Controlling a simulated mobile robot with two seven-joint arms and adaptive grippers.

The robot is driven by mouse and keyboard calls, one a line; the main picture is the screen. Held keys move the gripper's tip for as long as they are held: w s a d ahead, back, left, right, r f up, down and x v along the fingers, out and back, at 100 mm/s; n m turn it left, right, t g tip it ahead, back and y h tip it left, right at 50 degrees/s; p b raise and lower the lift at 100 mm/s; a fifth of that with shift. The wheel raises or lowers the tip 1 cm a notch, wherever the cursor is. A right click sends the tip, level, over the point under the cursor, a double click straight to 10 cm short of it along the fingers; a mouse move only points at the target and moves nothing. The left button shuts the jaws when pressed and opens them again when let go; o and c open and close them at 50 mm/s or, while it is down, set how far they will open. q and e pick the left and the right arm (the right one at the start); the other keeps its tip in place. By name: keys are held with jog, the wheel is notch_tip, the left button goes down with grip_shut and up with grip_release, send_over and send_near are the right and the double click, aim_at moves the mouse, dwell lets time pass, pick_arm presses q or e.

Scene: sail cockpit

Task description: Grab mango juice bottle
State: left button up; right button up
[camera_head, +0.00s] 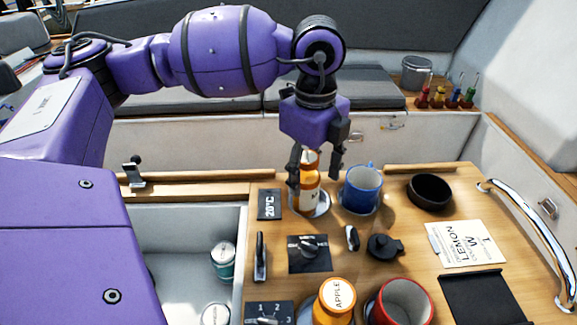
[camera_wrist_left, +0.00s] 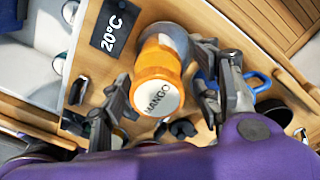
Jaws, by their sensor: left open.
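The mango juice bottle (camera_head: 309,190) is orange with a white cap and stands upright on a round metal plate on the wooden counter. In the left wrist view its cap (camera_wrist_left: 157,97) reads MANGO. My left gripper (camera_head: 318,181) reaches down from above and is open, with one finger on each side of the bottle. In the left wrist view the fingers (camera_wrist_left: 165,95) flank it, and I cannot tell whether either one touches it. My right gripper is not in view.
A blue mug (camera_head: 361,190) stands close to the bottle's right. An orange APPLE bottle (camera_head: 335,300) and a red mug (camera_head: 402,302) are at the front. A black bowl (camera_head: 430,191) is at the right. An open sink compartment (camera_head: 190,262) holding cans lies left.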

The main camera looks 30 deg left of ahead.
aim_at(304, 188)
pick_arm(q)
jog(key=f, duration=0.2)
jog(key=a+f, duration=0.1)
jog(key=shift+s+f, duration=0.3)
jog(key=shift+f, duration=0.1)
jog(key=shift+w+d+f, duration=0.1)
jog(key=shift+f, duration=0.35)
jog(key=c, duration=1.4)
